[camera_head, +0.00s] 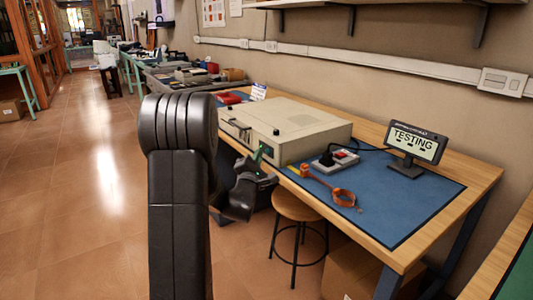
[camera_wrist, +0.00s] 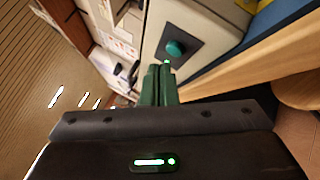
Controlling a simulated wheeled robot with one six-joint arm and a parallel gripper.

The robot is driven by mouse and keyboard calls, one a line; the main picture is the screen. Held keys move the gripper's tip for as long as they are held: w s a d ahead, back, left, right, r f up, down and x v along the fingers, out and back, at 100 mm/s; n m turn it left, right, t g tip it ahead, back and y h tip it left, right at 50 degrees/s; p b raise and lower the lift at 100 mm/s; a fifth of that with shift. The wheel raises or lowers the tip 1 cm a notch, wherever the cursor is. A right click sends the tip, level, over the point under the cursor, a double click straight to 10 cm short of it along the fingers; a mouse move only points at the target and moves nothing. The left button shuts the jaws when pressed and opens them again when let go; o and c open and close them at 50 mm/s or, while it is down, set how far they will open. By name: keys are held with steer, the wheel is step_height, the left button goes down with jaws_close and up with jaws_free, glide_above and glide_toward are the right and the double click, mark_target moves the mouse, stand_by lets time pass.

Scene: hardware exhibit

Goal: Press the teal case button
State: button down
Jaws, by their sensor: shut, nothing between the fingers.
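The teal case button (camera_wrist: 176,48) is round and sits on a dark square plate (camera_wrist: 180,46) on the beige front face of the case. The large beige case (camera_head: 305,128) lies on the workbench in the head view. My gripper (camera_head: 261,152) is at the case's front side there, partly hidden behind my arm. In the wrist view its green fingers (camera_wrist: 159,68) are together and empty, with the tips just beside the button, below and left of it. I see no clear contact with the button.
A blue mat (camera_head: 415,196) on the bench holds a TESTING display (camera_head: 414,142), a small switch box (camera_head: 336,160) and an orange strap (camera_head: 343,197). A stool (camera_head: 297,208) stands below the bench edge. The floor to the left is open.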

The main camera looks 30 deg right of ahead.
steer(key=a, duration=0.5)
steer(key=shift+s+b, duration=0.2)
steer(key=shift+b, duration=0.15)
stand_by(0.6)
steer(key=d+p, duration=0.2)
steer(key=shift+w+r+p, duration=0.1)
steer(key=shift+r+p, duration=0.15)
steer(key=shift+p, duration=0.1)
steer(key=shift+p, duration=0.45)
steer(key=a, duration=0.3)
steer(key=a+b, duration=0.1)
steer(key=a, duration=0.1)
steer(key=shift+s+a+f, duration=0.25)
steer(key=shift+a, duration=0.1)
